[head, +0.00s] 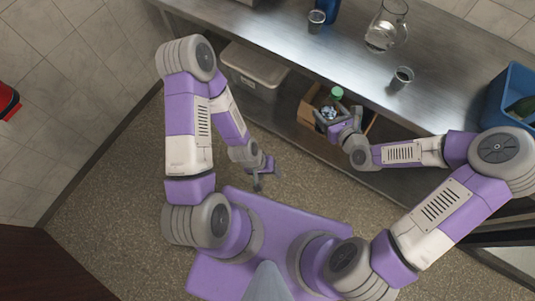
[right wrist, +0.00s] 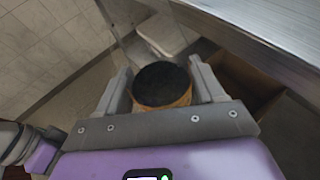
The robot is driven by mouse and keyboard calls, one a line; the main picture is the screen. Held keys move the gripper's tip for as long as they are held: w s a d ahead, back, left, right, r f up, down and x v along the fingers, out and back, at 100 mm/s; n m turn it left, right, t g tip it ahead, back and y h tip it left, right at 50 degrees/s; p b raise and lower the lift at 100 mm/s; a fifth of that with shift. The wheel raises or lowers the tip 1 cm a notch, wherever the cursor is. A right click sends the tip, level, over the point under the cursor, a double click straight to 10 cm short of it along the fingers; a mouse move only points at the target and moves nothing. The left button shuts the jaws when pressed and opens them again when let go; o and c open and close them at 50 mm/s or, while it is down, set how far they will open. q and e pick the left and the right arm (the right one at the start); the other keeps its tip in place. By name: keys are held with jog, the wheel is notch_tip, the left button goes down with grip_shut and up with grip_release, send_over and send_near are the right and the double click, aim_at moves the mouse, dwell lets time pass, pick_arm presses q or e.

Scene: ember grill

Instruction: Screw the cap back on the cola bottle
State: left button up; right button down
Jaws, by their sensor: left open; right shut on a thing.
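My right gripper (head: 336,120) is shut on a round thing with a dark top and an orange-brown side (right wrist: 163,92), between the two fingers in the right wrist view. I cannot tell whether it is the cola bottle or something else. In the head view the grip is over a cardboard box under the counter. A green round top (head: 337,92) shows just beyond that gripper; what it belongs to is mostly hidden. My left gripper (head: 264,178) is open and empty above the floor, to the left of the right one. I cannot make out a loose cap.
The metal counter (head: 440,100) holds a glass pitcher (head: 386,26), two cups (head: 402,77) (head: 316,20) and a blue container at the top. A blue crate (head: 495,100) stands at the right. A lidded bin (head: 253,68) and the cardboard box (head: 308,103) are below the counter.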

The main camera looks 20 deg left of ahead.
jog(key=shift+w+r, duration=0.1)
dwell(0.3)
jog(key=shift+w+d+r, duration=0.1)
jog(key=shift+w+d, duration=0.05)
jog(key=shift+d, duration=0.15)
jog(key=d+m+t+h, duration=0.1)
jog(key=d+m+h, duration=0.3)
jog(key=d, duration=0.2)
jog(key=w+d+r+m+t+h, duration=0.1)
jog(key=d+m+t+h, duration=0.1)
jog(key=d+m+h, duration=0.2)
jog(key=d, duration=0.3)
jog(key=shift+w+r+h, duration=0.25)
jog(key=shift+r+h, duration=0.05)
jog(key=shift+h, duration=0.1)
